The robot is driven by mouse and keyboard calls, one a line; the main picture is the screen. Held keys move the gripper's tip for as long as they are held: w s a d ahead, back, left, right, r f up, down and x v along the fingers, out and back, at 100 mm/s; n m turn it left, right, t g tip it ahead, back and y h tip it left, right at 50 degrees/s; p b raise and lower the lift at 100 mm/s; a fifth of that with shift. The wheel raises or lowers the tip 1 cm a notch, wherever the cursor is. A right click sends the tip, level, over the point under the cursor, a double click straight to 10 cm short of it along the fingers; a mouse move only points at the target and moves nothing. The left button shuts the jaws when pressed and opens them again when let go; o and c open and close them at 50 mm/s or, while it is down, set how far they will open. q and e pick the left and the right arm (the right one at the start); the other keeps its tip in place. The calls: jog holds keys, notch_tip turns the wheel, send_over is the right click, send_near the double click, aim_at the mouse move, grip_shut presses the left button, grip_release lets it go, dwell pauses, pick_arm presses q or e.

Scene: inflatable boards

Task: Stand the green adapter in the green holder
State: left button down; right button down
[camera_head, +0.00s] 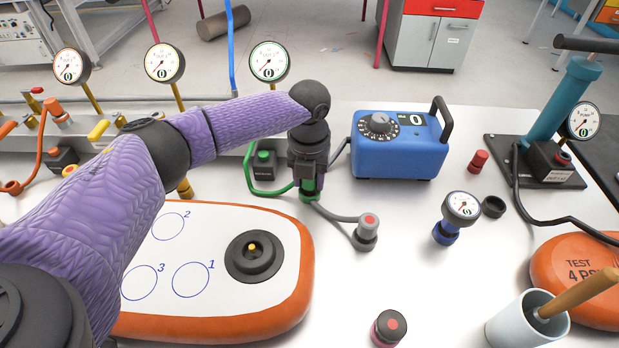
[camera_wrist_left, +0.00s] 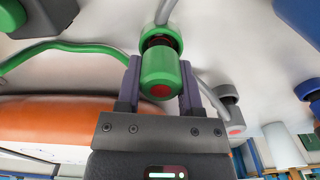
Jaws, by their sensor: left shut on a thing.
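The green adapter (camera_wrist_left: 158,68), a short green cylinder with a red end, sits between the fingers of my left gripper (camera_wrist_left: 160,85) in the left wrist view. In the head view my left gripper (camera_head: 307,182) points down near the middle of the bench and is shut on the adapter, with only a little green (camera_head: 308,194) showing below it. A small dark block with a green top (camera_head: 264,158), apparently the green holder, stands to the left of the gripper. A green hose (camera_head: 262,191) curves from beside that block toward the gripper. My right gripper is out of view.
A blue box with a dial (camera_head: 395,155) stands right of the gripper. A grey adapter (camera_head: 366,228) on a grey hose is close in front. An orange-rimmed board (camera_head: 293,255) lies at front left. Gauges on posts line the back.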

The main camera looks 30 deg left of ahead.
pick_arm(q)
jog(key=shift+f, duration=0.15)
jog(key=shift+c, duration=1.2)
grip_release()
notch_tip(320, 180, up, 11)
jog(key=p, duration=0.4)
jog(key=shift+r, duration=0.7)
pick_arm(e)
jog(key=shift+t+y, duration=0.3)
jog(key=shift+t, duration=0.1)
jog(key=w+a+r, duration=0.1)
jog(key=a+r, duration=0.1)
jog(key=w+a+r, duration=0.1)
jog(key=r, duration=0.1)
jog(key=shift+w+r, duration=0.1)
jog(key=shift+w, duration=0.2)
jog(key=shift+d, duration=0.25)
